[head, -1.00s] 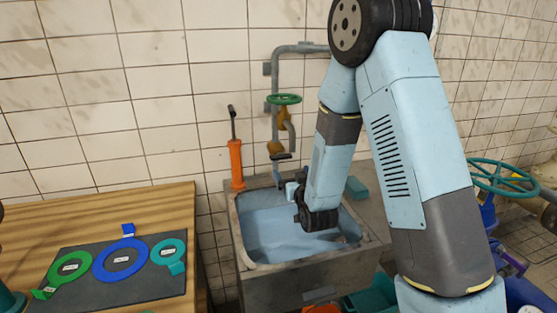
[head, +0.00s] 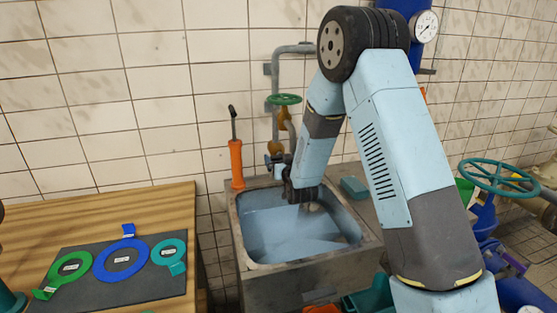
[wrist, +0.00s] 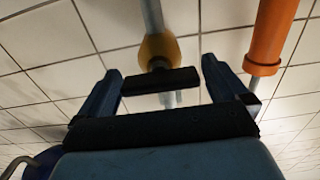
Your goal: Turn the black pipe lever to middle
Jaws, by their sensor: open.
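The black pipe lever (wrist: 160,80) shows in the wrist view as a dark bar lying crosswise between the two fingertips. It sits below a yellow valve body (wrist: 158,50) on a grey pipe. My gripper (wrist: 162,68) is open, with one finger on each side of the lever. I cannot tell whether either finger touches it. In the head view my gripper (head: 275,160) is at the back of the sink, near the lower end of the pipe (head: 275,115). The lever cannot be made out clearly there, close to the gripper and wrist.
An orange hand pump (head: 236,162) stands close left of my gripper in the head view. A green handwheel (head: 284,99) is on the pipe above. The sink (head: 250,262) lies below my wrist. A teal block (head: 354,187) sits on its right rim.

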